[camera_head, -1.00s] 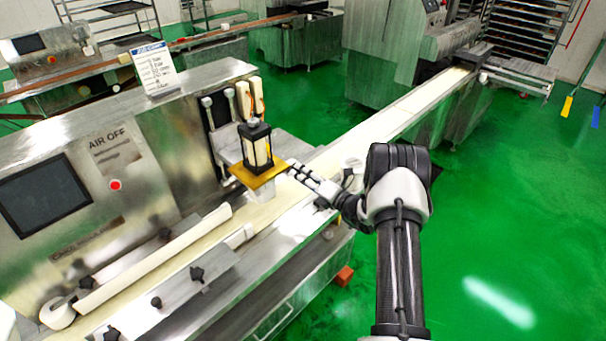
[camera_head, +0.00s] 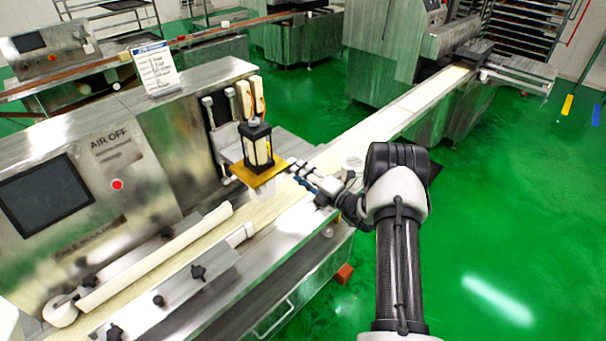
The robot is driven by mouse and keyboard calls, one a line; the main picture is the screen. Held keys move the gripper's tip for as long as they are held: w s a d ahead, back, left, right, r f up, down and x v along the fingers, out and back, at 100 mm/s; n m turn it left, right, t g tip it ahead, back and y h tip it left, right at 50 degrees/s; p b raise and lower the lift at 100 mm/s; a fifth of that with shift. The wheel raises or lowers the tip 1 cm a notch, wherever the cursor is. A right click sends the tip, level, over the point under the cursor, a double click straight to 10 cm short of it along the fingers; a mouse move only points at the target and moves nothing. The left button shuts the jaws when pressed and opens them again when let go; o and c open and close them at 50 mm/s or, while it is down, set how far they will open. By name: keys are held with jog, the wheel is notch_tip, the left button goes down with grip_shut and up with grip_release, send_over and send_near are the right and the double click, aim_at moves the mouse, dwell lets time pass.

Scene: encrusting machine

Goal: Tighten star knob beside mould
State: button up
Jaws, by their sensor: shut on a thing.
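The mould (camera_head: 257,148) is a black-framed block with pale faces. It stands upright on a yellow plate (camera_head: 262,176) at the machine's outlet, above the pale belt. My gripper (camera_head: 297,174) reaches in from the right, with its fingertips close to the right edge of the plate. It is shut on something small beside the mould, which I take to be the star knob. The fingers hide the knob, so I cannot make out its shape or how tight it is.
The steel machine with a dark screen (camera_head: 45,196) and a red button (camera_head: 117,185) stands at left. Black star knobs (camera_head: 198,271) sit along its front ledge beside a white roller (camera_head: 150,262). The conveyor (camera_head: 385,122) runs to the back right. Green floor lies clear at right.

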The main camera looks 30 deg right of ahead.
jog(key=o, duration=1.1)
jog(key=v, duration=1.2)
jog(key=shift+a, duration=0.1)
